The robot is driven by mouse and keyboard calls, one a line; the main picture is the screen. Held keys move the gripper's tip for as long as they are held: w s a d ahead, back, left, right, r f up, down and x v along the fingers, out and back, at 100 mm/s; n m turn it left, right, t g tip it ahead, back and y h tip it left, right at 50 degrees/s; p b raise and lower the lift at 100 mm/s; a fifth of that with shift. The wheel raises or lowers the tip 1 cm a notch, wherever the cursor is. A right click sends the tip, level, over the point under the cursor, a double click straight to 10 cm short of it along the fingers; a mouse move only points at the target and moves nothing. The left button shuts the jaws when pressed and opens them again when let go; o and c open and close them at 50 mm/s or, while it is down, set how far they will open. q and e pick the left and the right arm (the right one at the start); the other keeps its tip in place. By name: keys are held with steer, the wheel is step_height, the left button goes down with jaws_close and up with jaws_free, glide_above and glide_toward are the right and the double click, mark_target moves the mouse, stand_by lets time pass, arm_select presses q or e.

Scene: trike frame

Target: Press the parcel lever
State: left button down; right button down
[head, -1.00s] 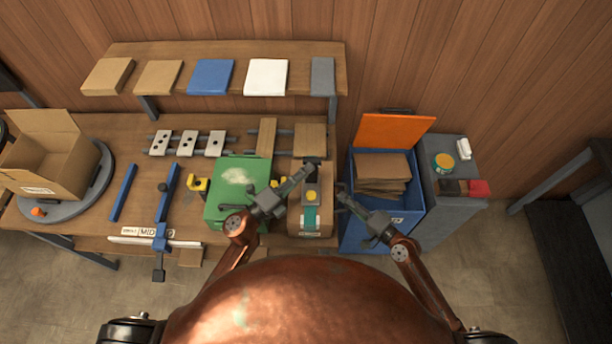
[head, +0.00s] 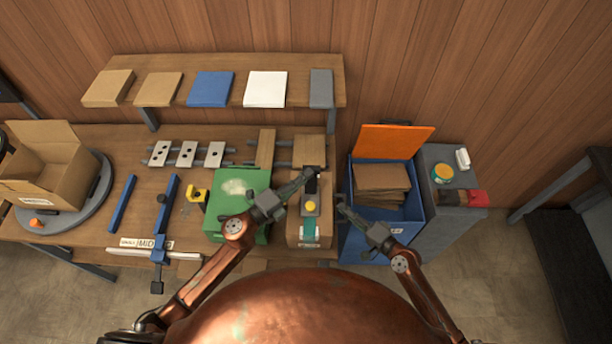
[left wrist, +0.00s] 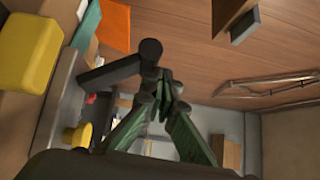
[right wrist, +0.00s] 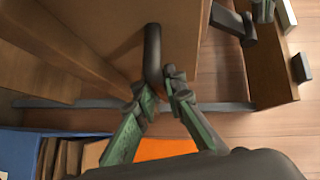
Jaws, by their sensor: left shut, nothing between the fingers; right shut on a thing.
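A brown box-shaped unit (head: 296,222) stands at the right end of the bench, with a yellow knob, a teal strip and a white label. A dark lever (head: 313,186) is at its back; its bar and round end show in the left wrist view (left wrist: 112,71). My left gripper (head: 309,174) is shut and empty, its fingertips (left wrist: 160,97) right beside the lever's round end; I cannot tell whether they touch. My right gripper (head: 342,203) is at the unit's right side, its fingers (right wrist: 162,92) shut on a dark rod (right wrist: 152,50) by a brown panel.
A green machine (head: 236,205) stands left of the unit, under my left arm. A blue bin (head: 350,240) with an orange lid (head: 392,140) holds brown cardboard on the right. A grey cabinet (head: 447,215) stands beyond it. A shelf (head: 225,98) runs above the bench.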

arm_select(q)
steer(key=shift+a, duration=0.1)
steer(key=s+a+r, duration=0.4)
steer(key=s+a, duration=0.3)
steer(key=s, duration=0.3)
steer(key=shift+r, duration=0.25)
steer(key=shift+s+f, duration=0.1)
steer(key=shift+s, duration=0.05)
stand_by(0.4)
steer(key=s+f+m, duration=0.1)
steer(key=s+f, duration=0.5)
steer(key=f, duration=0.1)
steer(key=shift+s+f+h, duration=0.15)
steer(key=shift+h, duration=0.25)
